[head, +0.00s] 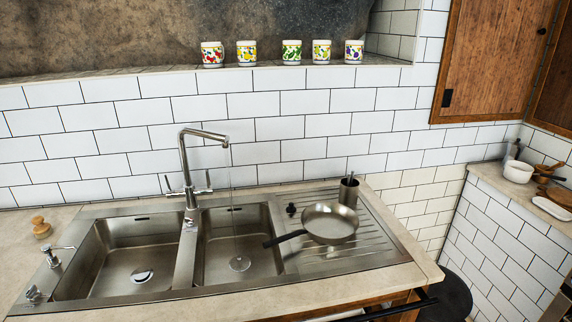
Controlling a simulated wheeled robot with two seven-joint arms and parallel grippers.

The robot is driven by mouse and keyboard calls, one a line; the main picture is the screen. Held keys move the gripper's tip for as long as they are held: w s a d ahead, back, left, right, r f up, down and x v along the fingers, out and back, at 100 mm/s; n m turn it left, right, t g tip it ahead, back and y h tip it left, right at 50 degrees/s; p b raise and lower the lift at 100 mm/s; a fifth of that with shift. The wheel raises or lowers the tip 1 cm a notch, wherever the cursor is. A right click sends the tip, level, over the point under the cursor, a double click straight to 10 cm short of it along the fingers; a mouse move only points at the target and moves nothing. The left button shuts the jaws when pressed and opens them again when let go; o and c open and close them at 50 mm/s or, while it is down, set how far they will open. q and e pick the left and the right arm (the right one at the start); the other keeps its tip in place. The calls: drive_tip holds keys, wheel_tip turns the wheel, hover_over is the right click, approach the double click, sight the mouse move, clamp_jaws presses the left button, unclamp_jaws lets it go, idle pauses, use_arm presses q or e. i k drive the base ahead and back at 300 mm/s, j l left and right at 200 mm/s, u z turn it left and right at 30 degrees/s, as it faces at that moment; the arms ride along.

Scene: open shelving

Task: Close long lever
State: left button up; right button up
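A tall metal faucet (184,155) stands at the back of the double sink, between the two basins. Its spout (210,136) points right over the right basin (217,258). A thin stream of water (233,190) falls from the spout tip toward the drain (240,263). Two slim levers stick up at the faucet base, a left lever (168,184) and a right lever (208,180). I cannot tell for sure which is longer. Neither of my grippers shows in the head view.
The left basin (112,262) looks empty. A frying pan (329,224) and a dark metal cup (348,191) stand on the drainboard (378,246). A soap dispenser (52,256) and a wooden-topped item (40,228) are at left. Several patterned cups line the ledge above.

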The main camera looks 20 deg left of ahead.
sight(209, 188)
drive_tip(key=u, duration=1.2)
drive_tip(key=i+u, duration=0.2)
drive_tip(key=u, duration=0.15)
drive_tip(key=i+l+u, duration=0.15)
drive_tip(key=u, duration=0.2)
drive_tip(key=i, duration=0.05)
